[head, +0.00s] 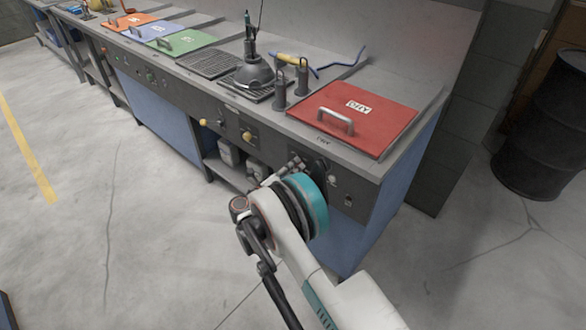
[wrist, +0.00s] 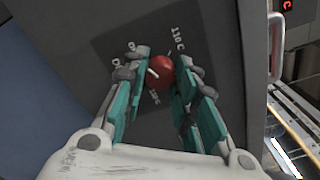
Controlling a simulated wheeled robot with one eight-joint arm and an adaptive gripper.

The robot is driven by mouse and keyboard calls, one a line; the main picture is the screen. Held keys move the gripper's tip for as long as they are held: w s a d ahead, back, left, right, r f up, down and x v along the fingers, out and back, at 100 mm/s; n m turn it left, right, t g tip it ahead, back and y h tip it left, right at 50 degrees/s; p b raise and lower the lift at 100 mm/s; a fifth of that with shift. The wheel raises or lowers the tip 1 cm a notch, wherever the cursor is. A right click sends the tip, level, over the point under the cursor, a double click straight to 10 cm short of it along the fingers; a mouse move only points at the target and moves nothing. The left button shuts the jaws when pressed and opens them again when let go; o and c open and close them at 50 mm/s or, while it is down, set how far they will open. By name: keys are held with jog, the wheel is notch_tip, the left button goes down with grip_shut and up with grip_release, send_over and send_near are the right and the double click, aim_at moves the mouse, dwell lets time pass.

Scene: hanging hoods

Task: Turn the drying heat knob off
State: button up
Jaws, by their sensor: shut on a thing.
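A round red knob (wrist: 162,71) sits on the dark front panel in the wrist view. Its short white mark is on its left side. A "110 C" label (wrist: 178,41) is above and to the right of the knob; other small labels lie left of and below it, hard to read. My gripper (wrist: 161,62) is shut on the knob, with one teal-and-grey finger on each side. In the head view my gripper (head: 291,165) is at the panel below the red DRY lid (head: 375,112). The red knob is hidden there.
A black knob (head: 320,166) is on the panel just right of my gripper. The lid's metal handle (head: 337,120) stands above my gripper. A black barrel (head: 545,125) is at right. The floor in front is clear.

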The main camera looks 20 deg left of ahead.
jog(key=shift+o, duration=0.2)
jog(key=shift+r+n, duration=0.1)
jog(key=shift+n, duration=0.5)
jog(key=o, duration=1)
jog(key=shift+o, duration=0.2)
jog(key=v, duration=1.2)
